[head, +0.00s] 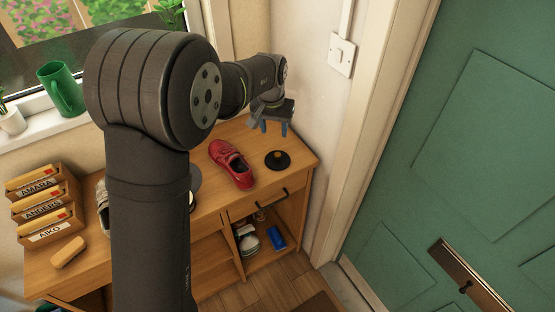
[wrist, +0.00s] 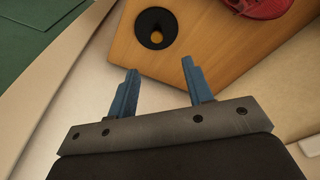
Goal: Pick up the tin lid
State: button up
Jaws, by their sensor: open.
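The tin lid looks to be the dark round disc (head: 277,160) with a small brass-coloured knob, lying on the wooden cabinet top near its right end. It also shows in the wrist view (wrist: 146,22) at the top, beyond my fingertips. My gripper (head: 274,128) is open, with its two blue fingers apart and nothing between them. It is above and behind the lid, near the wall, and does not touch it. The wrist view shows both fingers (wrist: 160,67) pointing toward the lid.
A red shoe (head: 231,163) lies just left of the lid. A letter rack (head: 46,207) stands at the left. The wall and light switch (head: 341,54) are close to my gripper.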

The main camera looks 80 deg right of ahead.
send_over(278, 154)
jog(key=a, duration=0.1)
jog(key=f, duration=0.6)
jog(key=shift+w+f, duration=0.35)
jog(key=shift+w, duration=0.05)
jog(key=shift+s+d+f, duration=0.1)
jog(key=shift+f, duration=0.75)
jog(key=shift+s+d+f, duration=0.15)
jog(key=shift+f, duration=0.75)
jog(key=shift+s+d+f, duration=0.1)
jog(key=shift+f, duration=0.75)
grip_shut()
